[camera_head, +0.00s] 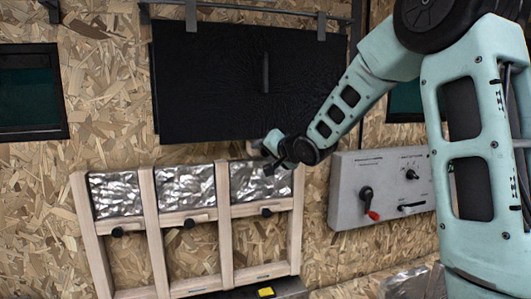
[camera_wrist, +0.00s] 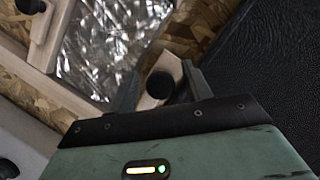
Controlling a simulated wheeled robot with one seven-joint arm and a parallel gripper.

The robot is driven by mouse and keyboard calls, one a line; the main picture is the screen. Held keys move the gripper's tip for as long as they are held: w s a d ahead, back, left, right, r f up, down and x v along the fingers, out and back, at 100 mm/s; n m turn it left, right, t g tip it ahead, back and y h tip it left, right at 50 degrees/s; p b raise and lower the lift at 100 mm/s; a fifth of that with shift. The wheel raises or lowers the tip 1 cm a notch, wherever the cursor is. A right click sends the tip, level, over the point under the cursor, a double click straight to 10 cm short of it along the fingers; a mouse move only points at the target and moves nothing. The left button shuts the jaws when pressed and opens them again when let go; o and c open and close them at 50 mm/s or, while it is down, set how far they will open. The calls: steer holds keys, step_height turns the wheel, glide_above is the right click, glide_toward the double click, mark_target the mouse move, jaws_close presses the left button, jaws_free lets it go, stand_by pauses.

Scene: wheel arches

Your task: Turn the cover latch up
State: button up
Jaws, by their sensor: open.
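The latch (camera_wrist: 174,66) looks like a pale wooden block with a round black knob (camera_wrist: 159,85) on its face. In the wrist view it lies between the fingers of my gripper (camera_wrist: 156,72), which are apart on either side of the knob. I cannot tell whether they touch it. The black cover (camera_head: 215,85) hangs flat on the wall with a vertical handle, and fills the right of the wrist view. In the head view my gripper (camera_head: 273,158) is at the cover's lower edge. It mostly hides the latch, with a bit of wood (camera_head: 252,148) showing beside it.
Below the cover is a wooden frame (camera_head: 150,225) with foil panels and several black knobs. A grey control box (camera_head: 345,190) with a red-tipped lever (camera_head: 369,203) is at right, close to my arm. Dark windows (camera_head: 30,90) flank the cover.

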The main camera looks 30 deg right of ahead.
steer(key=c, duration=0.9)
steer(key=shift+c, duration=0.2)
